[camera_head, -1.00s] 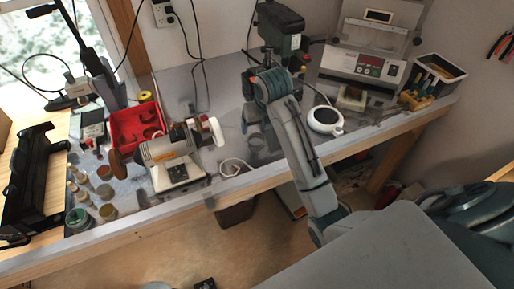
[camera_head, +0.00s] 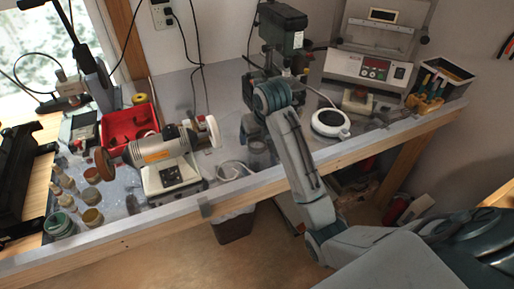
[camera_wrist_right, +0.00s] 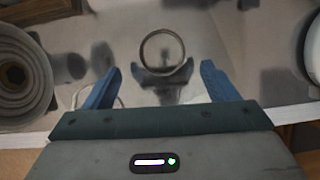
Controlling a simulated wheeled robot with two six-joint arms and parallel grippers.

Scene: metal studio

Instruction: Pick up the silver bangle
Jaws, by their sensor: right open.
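A thin metallic ring, the silver bangle (camera_wrist_right: 162,33), shows in the right wrist view, upright with its round opening facing the camera. A dark forked shape lies just below it; I cannot tell whether they touch. My right gripper (camera_wrist_right: 161,82) is open, its two blue fingers spread wide. My left gripper is not in view.
A bench grinder (camera_head: 165,150) and red tray (camera_head: 122,128) stand left on the workbench (camera_head: 150,222). A drill press (camera_head: 283,30) stands behind my arm. A white round pot (camera_head: 330,122) and tool box (camera_head: 446,72) are right.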

